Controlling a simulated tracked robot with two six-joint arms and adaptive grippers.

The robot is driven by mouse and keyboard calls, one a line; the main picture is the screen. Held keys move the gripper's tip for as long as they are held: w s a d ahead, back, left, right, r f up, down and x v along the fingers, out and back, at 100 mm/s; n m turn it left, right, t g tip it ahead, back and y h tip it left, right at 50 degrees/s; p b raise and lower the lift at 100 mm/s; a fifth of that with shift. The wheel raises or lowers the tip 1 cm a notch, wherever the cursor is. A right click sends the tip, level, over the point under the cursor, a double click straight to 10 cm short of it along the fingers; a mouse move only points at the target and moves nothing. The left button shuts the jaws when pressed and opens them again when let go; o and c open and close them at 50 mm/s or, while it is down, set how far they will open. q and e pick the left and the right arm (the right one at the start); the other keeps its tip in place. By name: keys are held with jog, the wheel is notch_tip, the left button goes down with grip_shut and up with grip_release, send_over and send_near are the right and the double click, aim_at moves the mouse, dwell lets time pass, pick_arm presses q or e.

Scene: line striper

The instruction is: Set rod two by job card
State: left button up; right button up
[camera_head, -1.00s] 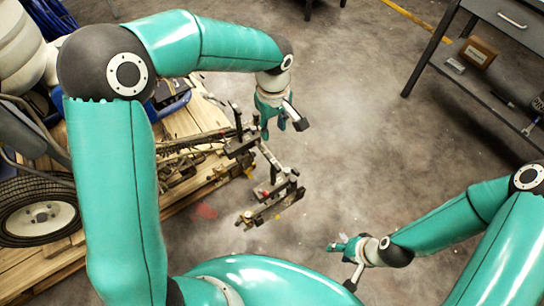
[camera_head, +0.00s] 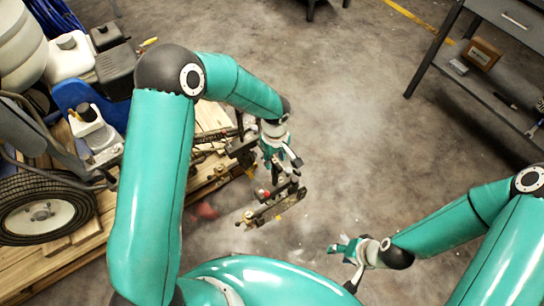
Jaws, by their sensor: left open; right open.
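The line striper (camera_head: 88,125) stands on a wooden pallet at the left. Its dark rod and clamp assembly (camera_head: 272,206) reaches out past the pallet over the floor, with small red and yellow parts on it. I cannot tell which rod is rod two. My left gripper (camera_head: 284,165) is open, just above and beside the assembly's upper end; I cannot tell whether it touches. My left arm hides part of the striper and its rods. My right gripper (camera_head: 345,250) is open and empty, low over the floor, right of the assembly. No job card is legible in view.
The pallet (camera_head: 75,240) fills the lower left, with the striper's black wheel (camera_head: 42,208) on it. A grey workbench (camera_head: 480,85) with a cardboard box (camera_head: 481,53) on its shelf stands at the upper right. The concrete floor between is clear.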

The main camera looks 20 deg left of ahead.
pick_arm(q)
grip_shut()
dwell(0.3)
notch_tip(320, 180, down, 5)
jog(key=b, duration=0.5)
jog(key=shift+r, duration=0.3)
jog(key=shift+d, duration=0.1)
grip_release()
